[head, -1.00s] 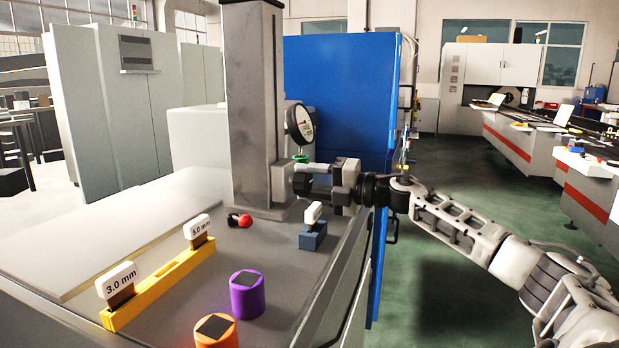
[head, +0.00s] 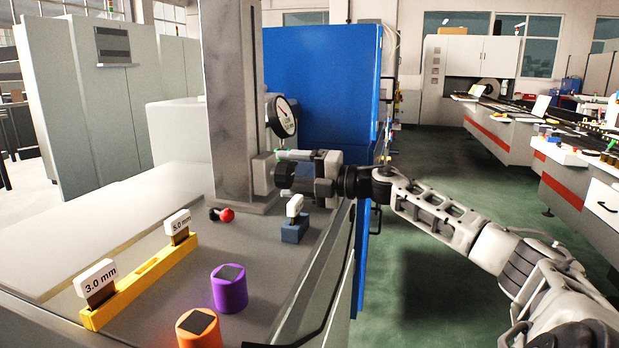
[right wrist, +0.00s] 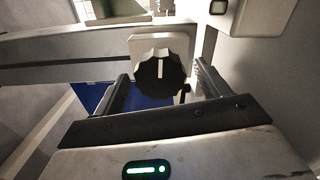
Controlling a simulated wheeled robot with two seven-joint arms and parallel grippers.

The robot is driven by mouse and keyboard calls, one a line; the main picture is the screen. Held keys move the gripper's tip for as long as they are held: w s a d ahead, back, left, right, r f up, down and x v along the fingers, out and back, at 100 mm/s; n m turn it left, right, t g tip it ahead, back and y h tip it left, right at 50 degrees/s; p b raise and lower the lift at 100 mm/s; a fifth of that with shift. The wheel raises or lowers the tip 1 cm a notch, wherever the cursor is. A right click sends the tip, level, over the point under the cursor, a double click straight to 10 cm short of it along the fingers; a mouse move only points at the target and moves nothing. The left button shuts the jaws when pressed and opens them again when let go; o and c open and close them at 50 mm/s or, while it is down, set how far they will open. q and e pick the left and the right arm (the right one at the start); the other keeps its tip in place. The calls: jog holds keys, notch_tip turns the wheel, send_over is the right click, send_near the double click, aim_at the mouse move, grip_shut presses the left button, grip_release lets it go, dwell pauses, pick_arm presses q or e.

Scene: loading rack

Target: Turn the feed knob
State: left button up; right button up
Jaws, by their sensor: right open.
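The feed knob (right wrist: 161,76) is black and ridged, with a white pointer line that stands nearly upright in the right wrist view. It sits on a pale square plate (right wrist: 178,43). My right gripper (right wrist: 160,70) is open, with one finger on each side of the knob. Gaps show between the fingers and the knob, so it is not gripped. In the head view my right gripper (head: 279,168) is at the right side of the grey column (head: 232,100), below the dial gauge, and the knob is hidden there. My left gripper is not in view.
A dial gauge (head: 283,116) is just above my right gripper. A blue block with a white tag (head: 294,230) stands below it. A yellow rack (head: 140,283), a purple cylinder (head: 229,289), an orange cylinder (head: 200,329) and a red-ended part (head: 226,215) are on the grey bench.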

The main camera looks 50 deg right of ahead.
aim_at(290, 178)
jog(key=shift+s+d+f+b, duration=0.15)
jog(key=shift+s+d+b, duration=0.1)
jog(key=shift+s+b, duration=0.15)
jog(key=shift+s+d+f+b, duration=0.15)
jog(key=shift+s+d+b, duration=0.1)
jog(key=shift+s, duration=0.25)
jog(key=shift+b+v, duration=0.5)
jog(key=shift+v, duration=0.9)
jog(key=v, duration=1.1)
jog(key=shift+r+p, duration=0.3)
jog(key=shift+p, duration=0.15)
